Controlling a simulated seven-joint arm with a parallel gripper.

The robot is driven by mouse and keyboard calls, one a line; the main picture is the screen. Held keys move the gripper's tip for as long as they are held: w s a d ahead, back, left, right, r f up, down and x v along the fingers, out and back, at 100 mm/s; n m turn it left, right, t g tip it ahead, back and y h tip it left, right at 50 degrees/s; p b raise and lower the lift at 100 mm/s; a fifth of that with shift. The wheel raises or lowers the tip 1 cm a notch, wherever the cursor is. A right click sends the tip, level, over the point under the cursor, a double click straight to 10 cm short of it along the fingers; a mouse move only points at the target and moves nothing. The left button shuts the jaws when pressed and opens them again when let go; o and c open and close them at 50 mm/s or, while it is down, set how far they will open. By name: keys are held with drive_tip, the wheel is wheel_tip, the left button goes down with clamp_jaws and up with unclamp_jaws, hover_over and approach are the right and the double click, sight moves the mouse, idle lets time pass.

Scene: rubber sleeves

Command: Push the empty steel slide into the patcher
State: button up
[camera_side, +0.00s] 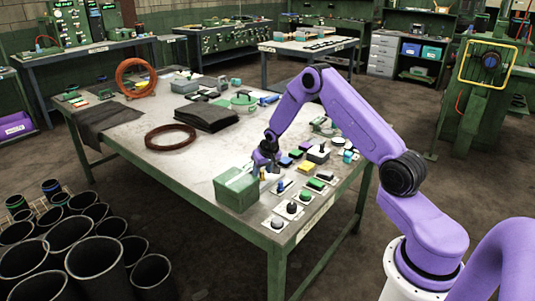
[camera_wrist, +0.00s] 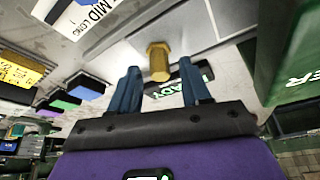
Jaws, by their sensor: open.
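My gripper (camera_wrist: 162,88) is open, its two blue fingers apart with nothing held between them. A brass hexagonal knob (camera_wrist: 158,62) stands just beyond the fingertips, on or beside a grey metal surface; I cannot tell if this is the steel slide. A green box with lettering ending in "ER" (camera_wrist: 290,50) is at the right of the wrist view, probably the patcher. In the side view the green box (camera_side: 236,190) sits at the table's near corner, and my gripper (camera_side: 268,170) is low just behind it. The slide cannot be made out there.
A "READY" label (camera_wrist: 178,90) lies behind the fingers. A "MID LONG" plate (camera_wrist: 95,15) and a yellow block (camera_wrist: 20,68) are at left. Buttons and coloured blocks (camera_side: 305,167) line the table's right side. A brown ring (camera_side: 170,137) and black cloth (camera_side: 207,117) lie farther back.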

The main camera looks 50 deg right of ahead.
drive_tip(key=v, duration=1.6)
drive_tip(key=shift+r, duration=0.1)
drive_tip(key=d+m+y, duration=0.2)
drive_tip(key=m, duration=1.2)
drive_tip(key=d+m+y, duration=0.2)
drive_tip(key=d+m, duration=0.1)
drive_tip(key=m, duration=1)
drive_tip(key=x, duration=1.7)
drive_tip(key=shift+d+f, duration=0.3)
drive_tip(key=shift+d, duration=0.05)
drive_tip(key=shift+a, duration=0.1)
clamp_jaws()
